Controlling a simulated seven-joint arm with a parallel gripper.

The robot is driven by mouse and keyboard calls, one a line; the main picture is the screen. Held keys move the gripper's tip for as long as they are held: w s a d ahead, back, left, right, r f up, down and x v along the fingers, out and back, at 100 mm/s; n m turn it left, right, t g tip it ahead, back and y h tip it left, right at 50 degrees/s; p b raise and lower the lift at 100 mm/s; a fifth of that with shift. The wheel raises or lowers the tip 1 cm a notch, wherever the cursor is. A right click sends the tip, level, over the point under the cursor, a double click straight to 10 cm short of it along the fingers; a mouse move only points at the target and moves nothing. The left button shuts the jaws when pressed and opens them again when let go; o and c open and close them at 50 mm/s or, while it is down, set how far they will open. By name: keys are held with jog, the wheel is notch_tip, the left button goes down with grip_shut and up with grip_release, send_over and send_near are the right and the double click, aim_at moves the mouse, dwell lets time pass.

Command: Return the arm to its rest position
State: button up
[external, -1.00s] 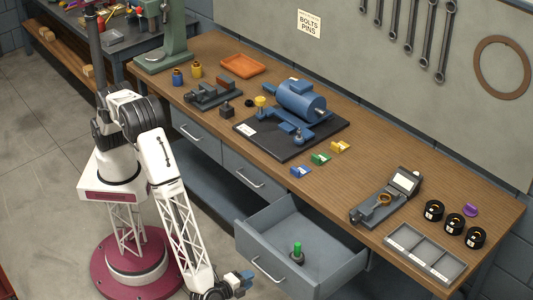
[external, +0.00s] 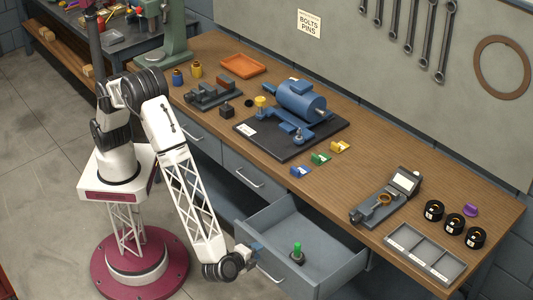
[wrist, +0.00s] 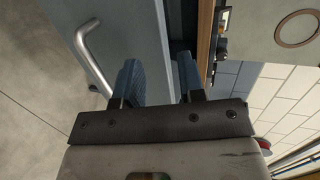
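My arm reaches down in front of the bench, bent at the elbow. My gripper (external: 257,248) is at the left front corner of the open drawer (external: 325,278), close to its front panel. Whether it touches the drawer cannot be told. In the wrist view my gripper (wrist: 158,66) has its two blue fingers apart, with nothing seen held between them. The drawer handle (wrist: 95,58) shows to the left of the fingers there, and the drawer front lies beyond them.
A green-topped peg (external: 298,252) stands in the drawer. The bench top (external: 380,145) carries a blue motor assembly (external: 300,100), a grey gauge (external: 385,200), a sectioned tray (external: 425,252) and several small parts. Open floor (external: 40,190) lies to the left.

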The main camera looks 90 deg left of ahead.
jog(key=s+a+r+n+g+h, duration=0.1)
jog(key=s+a+r+n+g, duration=0.15)
jog(key=a+r, duration=1.05)
jog(key=s+a+r+n+g+h, duration=0.15)
jog(key=a+r+g, duration=0.25)
jog(key=a+r, duration=0.95)
jog(key=s+a+r+n+h, duration=0.1)
jog(key=s+a+r+h, duration=0.1)
jog(key=s+a+r, duration=0.35)
jog(key=s+a+r+h, duration=0.2)
jog(key=s+a, duration=0.1)
jog(key=a, duration=0.6)
jog(key=s+a+r+n+t+h, duration=0.1)
jog(key=s+a+r+h, duration=0.1)
jog(key=s+a, duration=0.5)
jog(key=s+a+r+n+t+h, duration=0.1)
jog(key=s+a+r, duration=0.1)
jog(key=s, duration=0.8)
jog(key=s+a+r+n+t+h, duration=0.1)
jog(key=s+a+r+h, duration=0.15)
jog(key=s+a, duration=0.45)
notch_tip(320, 180, down, 9)
jog(key=s+d+g, duration=0.1)
jog(key=d+g, duration=0.1)
jog(key=shift+d+f+g, duration=0.2)
jog(key=shift+g, duration=0.15)
